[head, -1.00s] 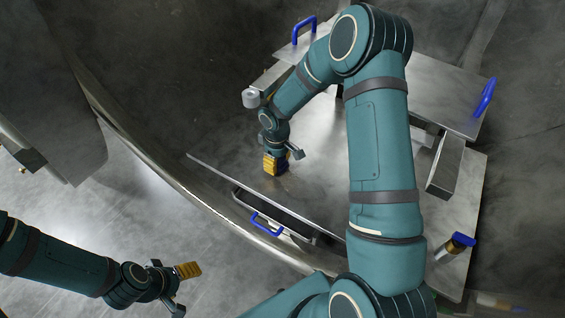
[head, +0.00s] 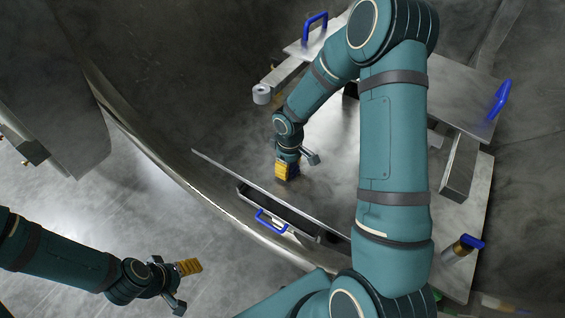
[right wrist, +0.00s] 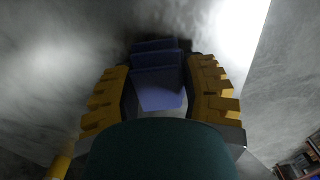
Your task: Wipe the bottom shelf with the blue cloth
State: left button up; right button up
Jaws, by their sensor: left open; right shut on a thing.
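The bottom shelf (head: 325,195) is a broad grey metal plate under a smaller upper plate in the head view. My right gripper (head: 283,171) points down at the shelf near its front left edge. In the right wrist view its yellow fingers (right wrist: 160,78) are shut on the folded blue cloth (right wrist: 158,88). The cloth is close to the grey surface; I cannot tell if it touches. In the head view the cloth is mostly hidden by the fingers. My left gripper (head: 189,267) is open and empty, low at the left, away from the shelf.
A drawer with a blue handle (head: 271,222) sits below the shelf's front edge. A white roll (head: 261,94) is at the upper plate's left. A blue-topped cylinder (head: 462,247) stands on the shelf at right. The upper plate (head: 455,95) has blue handles. A curved metal rim (head: 165,165) runs in front.

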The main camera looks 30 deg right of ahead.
pick_arm(q)
jog(key=shift+d, duration=0.1)
pick_arm(e)
jog(key=shift+s+d, duration=0.6)
jog(key=shift+s, duration=0.3)
